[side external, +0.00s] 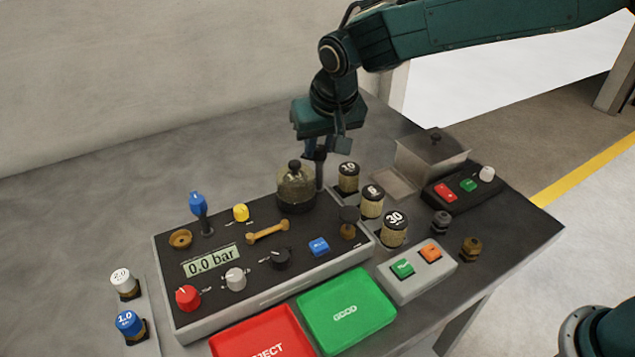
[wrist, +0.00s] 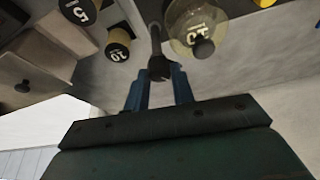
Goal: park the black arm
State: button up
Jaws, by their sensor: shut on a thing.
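The black arm (side external: 319,176) stands as a thin dark post at the back right of the dark control panel (side external: 225,290), just right of a domed jar (side external: 297,192). My gripper (side external: 318,151) is above it, pointing down, with its jaws closed around the arm's top end. In the wrist view, the black arm's rounded knob (wrist: 158,67) sits between the two blue fingers of my gripper (wrist: 159,78). Its shaft runs upward in that picture, away from the gripper. The arm's foot is partly hidden by the jar and panel.
The jar's dark knob (wrist: 203,48) is close beside my fingers. Several numbered canisters (side external: 371,201) stand right of the black arm. A blue-topped lever (side external: 199,208) rises at the panel's left. Red (side external: 262,335) and green (side external: 346,312) trays lie in front. The table behind the panel is clear.

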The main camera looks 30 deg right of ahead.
jog(key=m+h, duration=0.1)
jog(key=m, duration=0.2)
jog(key=shift+a+m+g, duration=0.15)
jog(key=shift+m+g, duration=0.15)
jog(key=shift+w+m+g+h, duration=0.1)
jog(key=shift+m+g+h, duration=0.5)
jog(key=shift+m, duration=1.3)
jog(key=o, duration=1)
jog(key=shift+h, duration=0.3)
jog(key=v, duration=0.7)
jog(key=shift+r, duration=0.2)
